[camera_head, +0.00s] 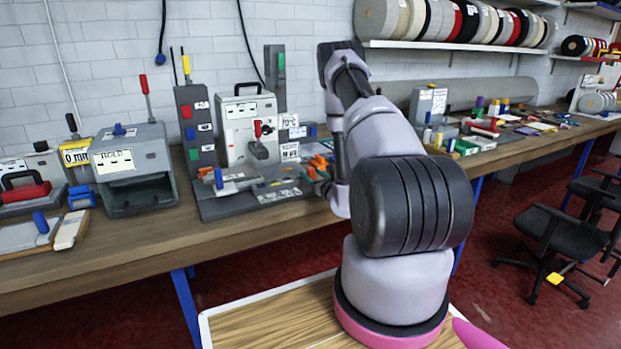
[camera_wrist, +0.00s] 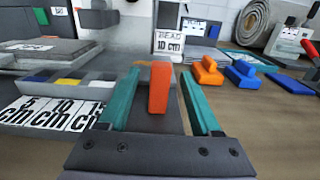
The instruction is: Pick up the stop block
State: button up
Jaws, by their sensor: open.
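An orange upright piece (camera_wrist: 159,87) stands between the two teal fingers of my open gripper (camera_wrist: 164,100) in the wrist view. Gaps show on both sides of it, so the fingers are around it without visibly gripping it. A second orange block with a raised grip (camera_wrist: 207,71) lies beyond the right finger. No label tells which orange piece is the stop block. In the head view my gripper (camera_head: 316,176) is at the right end of the grey fixture, by small orange parts, and my arm partly hides that spot.
The grey fixture (camera_head: 228,207) stands on the wooden bench (camera_head: 100,246). A strip marked 5 cm and 10 cm (camera_wrist: 55,113) lies left of my gripper. A blue block (camera_wrist: 242,75) sits right of the second orange block. Bare bench (camera_wrist: 265,125) shows at the right.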

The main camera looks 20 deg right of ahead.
jog(key=w, duration=0.4)
jog(key=shift+w+r, duration=0.1)
jog(key=shift+w, duration=0.3)
grip_shut()
